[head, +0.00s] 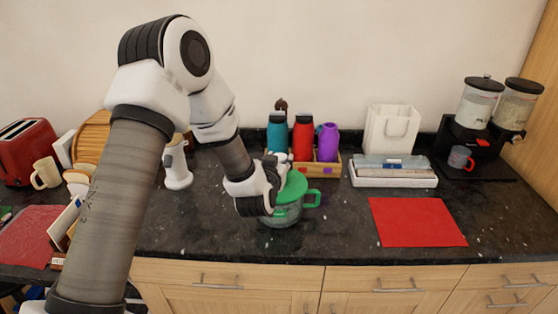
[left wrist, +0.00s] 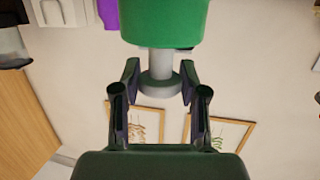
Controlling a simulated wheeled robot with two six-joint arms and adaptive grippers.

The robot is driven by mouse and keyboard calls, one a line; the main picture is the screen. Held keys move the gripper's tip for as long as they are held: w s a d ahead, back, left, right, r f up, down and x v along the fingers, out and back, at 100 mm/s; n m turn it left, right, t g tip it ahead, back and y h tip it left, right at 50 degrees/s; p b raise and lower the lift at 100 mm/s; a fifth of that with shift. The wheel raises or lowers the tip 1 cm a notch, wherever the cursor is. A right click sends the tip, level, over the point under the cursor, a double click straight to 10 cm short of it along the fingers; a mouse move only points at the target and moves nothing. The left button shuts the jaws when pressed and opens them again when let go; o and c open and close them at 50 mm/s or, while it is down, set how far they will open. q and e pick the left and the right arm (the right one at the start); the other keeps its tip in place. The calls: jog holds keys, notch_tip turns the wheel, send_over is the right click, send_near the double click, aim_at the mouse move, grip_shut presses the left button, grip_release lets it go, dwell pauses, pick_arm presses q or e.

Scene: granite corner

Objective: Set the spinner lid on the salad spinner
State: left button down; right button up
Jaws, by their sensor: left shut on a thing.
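The spinner lid (head: 292,187) is a green disc. My left gripper (head: 272,175) is on the left side of the lid. In the left wrist view, my left gripper (left wrist: 160,78) is shut on the lid's grey knob (left wrist: 160,62), and the green lid (left wrist: 163,24) extends beyond it. I cannot tell whether the lid touches the bowl's rim. The bowl's left part is partly hidden by my gripper. My right gripper is out of view.
A toaster (head: 25,150) stands far left. The dark counter around the mat is clear.

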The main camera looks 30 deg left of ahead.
pick_arm(q)
jog(key=shift+f+b, duration=0.35)
jog(key=shift+f, duration=0.1)
jog(key=c, duration=0.9)
grip_release()
jog(key=shift+v, duration=2.65)
jog(key=v, duration=0.5)
jog(key=shift+s+d+r, duration=0.1)
jog(key=shift+s+d, duration=0.05)
jog(key=shift+s, duration=0.2)
